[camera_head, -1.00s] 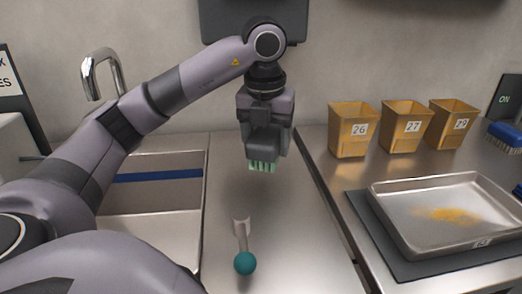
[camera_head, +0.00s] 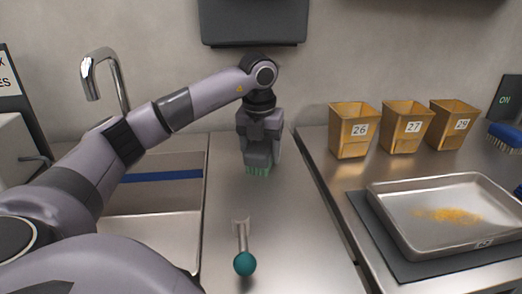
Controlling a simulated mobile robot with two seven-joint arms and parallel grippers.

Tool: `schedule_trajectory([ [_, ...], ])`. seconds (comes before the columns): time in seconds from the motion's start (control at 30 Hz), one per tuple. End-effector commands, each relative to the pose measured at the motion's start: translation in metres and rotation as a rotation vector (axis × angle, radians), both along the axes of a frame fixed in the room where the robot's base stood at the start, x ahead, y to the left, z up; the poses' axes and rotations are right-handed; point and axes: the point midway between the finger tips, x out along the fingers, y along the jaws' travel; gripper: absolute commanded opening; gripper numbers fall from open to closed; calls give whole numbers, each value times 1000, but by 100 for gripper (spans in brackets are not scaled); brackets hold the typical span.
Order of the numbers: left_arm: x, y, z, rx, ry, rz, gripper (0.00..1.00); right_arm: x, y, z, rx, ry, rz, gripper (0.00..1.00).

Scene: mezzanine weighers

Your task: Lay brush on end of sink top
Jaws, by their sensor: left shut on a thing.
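My left gripper (camera_head: 260,158) points down over the back part of the steel sink top (camera_head: 285,225). The brush's body is hidden by the gripper. My right gripper is not in view.
The sink basin (camera_head: 165,195) is at left with a tap (camera_head: 100,70). A teal-knobbed tool (camera_head: 244,264) lies in front on the sink top. At right are bins 26 (camera_head: 353,115), 27 (camera_head: 404,112) and 29 (camera_head: 452,110), and a tray (camera_head: 400,228) with yellow powder.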

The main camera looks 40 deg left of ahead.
Motion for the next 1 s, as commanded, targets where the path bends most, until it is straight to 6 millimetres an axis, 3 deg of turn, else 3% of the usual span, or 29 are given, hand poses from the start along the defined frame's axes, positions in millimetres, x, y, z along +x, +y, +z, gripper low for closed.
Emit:
schedule_trajectory([
  [0.17,1,1,0,1,-2,0,42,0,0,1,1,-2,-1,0],
  [0.2,1,1,-1,0,-1,0,76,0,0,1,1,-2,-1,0],
  [0.27,0,1,-1,0,-1,0,92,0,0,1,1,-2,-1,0],
  [0.67,0,0,9,0,-4,0,92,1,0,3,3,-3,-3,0],
  [1.0,-6,-4,80,-1,-7,0,92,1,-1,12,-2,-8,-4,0],
])
